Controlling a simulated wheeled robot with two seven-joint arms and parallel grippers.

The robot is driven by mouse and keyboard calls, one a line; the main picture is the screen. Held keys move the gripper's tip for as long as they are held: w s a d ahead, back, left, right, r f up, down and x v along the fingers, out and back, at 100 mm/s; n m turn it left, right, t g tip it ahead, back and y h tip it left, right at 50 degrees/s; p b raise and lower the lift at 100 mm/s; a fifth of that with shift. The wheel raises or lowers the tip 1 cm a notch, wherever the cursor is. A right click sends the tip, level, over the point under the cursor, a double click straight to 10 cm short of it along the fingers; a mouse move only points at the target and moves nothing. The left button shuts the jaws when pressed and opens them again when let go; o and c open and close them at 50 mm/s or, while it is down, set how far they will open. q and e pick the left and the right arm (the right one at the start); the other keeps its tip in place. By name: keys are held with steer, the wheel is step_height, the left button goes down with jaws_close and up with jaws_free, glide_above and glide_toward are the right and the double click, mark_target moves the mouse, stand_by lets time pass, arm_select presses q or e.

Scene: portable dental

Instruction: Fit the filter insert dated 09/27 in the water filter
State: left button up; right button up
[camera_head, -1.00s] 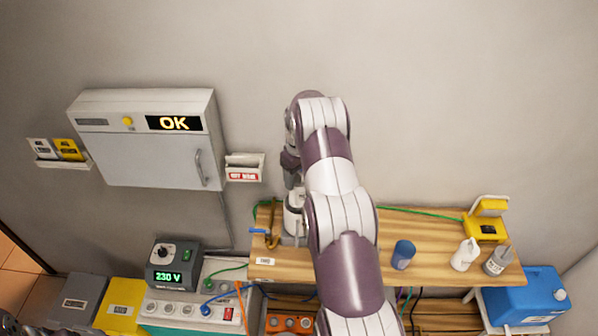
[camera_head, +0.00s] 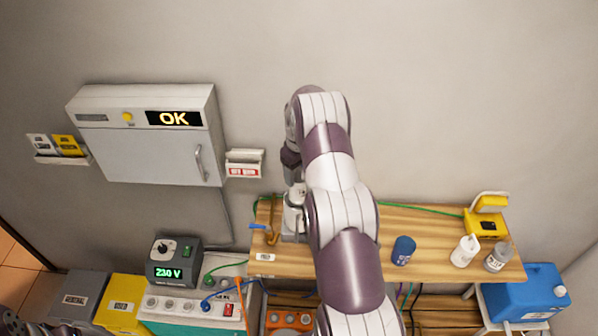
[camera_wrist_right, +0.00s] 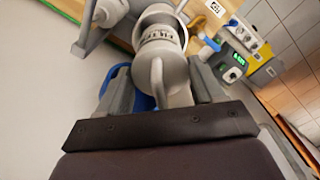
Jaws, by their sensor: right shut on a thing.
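The water filter appears to be the pale grey cylinder lettered "FILT…" (camera_wrist_right: 160,38) in the right wrist view, its rim toward the top of the picture. In the head view a white unit (camera_head: 293,218) stands at the wooden shelf's left end, partly behind my right arm. My right gripper (camera_wrist_right: 162,95) is shut on a pale curved handle (camera_wrist_right: 157,76), which seems to join the cylinder. Its fingers hide part of this, and the arm covers it in the head view. No date 09/27 is readable. A dark part of my left arm shows at the bottom left corner; its jaws are unclear.
A cabinet reading OK (camera_head: 150,140) hangs on the wall, with small holders on both sides. A brown pipe with a blue lever (camera_head: 258,227) stands beside the white unit. A blue canister (camera_head: 403,251), bottles (camera_head: 465,252) and a yellow device (camera_head: 486,222) stand right on the shelf.

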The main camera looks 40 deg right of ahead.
mark_target(299, 196)
steer(key=shift+f, duration=0.1)
steer(key=shift+f+b, duration=3.75)
steer(key=shift+f, duration=0.95)
steer(key=shift+f+b, duration=0.65)
steer(key=shift+f, duration=0.1)
steer(key=o, duration=1.5)
steer(key=shift+c, duration=0.2)
